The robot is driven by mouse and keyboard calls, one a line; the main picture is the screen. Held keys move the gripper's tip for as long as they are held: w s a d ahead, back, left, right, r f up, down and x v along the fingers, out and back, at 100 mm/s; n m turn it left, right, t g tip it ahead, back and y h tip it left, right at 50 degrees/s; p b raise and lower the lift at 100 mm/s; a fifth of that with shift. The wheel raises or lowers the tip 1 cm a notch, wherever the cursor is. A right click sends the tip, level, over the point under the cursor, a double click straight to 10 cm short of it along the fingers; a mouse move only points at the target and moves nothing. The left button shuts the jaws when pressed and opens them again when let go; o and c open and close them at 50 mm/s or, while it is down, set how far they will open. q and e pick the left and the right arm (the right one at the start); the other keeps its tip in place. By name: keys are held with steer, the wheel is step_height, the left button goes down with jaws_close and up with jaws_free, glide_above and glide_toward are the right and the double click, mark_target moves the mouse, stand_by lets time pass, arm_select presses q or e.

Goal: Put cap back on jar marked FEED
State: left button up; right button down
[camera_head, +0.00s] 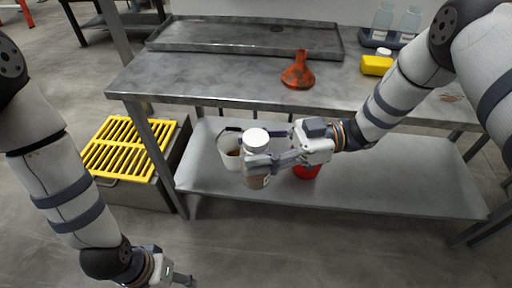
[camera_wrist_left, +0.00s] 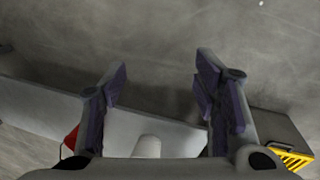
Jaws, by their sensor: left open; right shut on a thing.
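My right gripper (camera_head: 272,160) is shut on a jar (camera_head: 257,181) and holds it upright in front of the bench. The jar has a round white top (camera_head: 256,138) and a pale brownish body with a label too small to read. I cannot tell whether the white top is a cap. A small white round thing (camera_head: 384,51) on the bench top, behind a yellow block, could be a cap. My left gripper (camera_head: 184,280) is low at the bottom edge in the head view. In the left wrist view its fingers (camera_wrist_left: 160,85) are apart with nothing between them.
The metal bench (camera_head: 215,75) carries an orange-red flask-shaped thing (camera_head: 298,72), a grey tray (camera_head: 240,37), the yellow block (camera_head: 376,66) and clear bottles (camera_head: 382,22). A white container (camera_head: 230,150) and a red thing (camera_head: 307,171) are behind the jar. A yellow grate (camera_head: 127,147) tops a bin at left.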

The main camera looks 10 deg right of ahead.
arm_select(q)
steer(key=w+d+r+m+t+h, duration=0.1)
steer(key=w+d+r+m+t, duration=0.1)
steer(key=w+d+r, duration=0.8)
steer(key=w+d+r+m+t+h, duration=0.15)
steer(key=w+d+r, duration=0.25)
steer(key=w+r, duration=0.75)
step_height(320, 180, up, 14)
steer(key=n+g+y, duration=0.2)
steer(key=g+y, duration=0.2)
steer(key=y, duration=0.1)
glide_above(255, 137)
steer(key=shift+d+m+h, duration=0.1)
steer(key=shift+m+h, duration=0.15)
steer(key=shift+f, duration=0.1)
step_height(255, 137, down, 8)
steer(key=shift+f, duration=0.1)
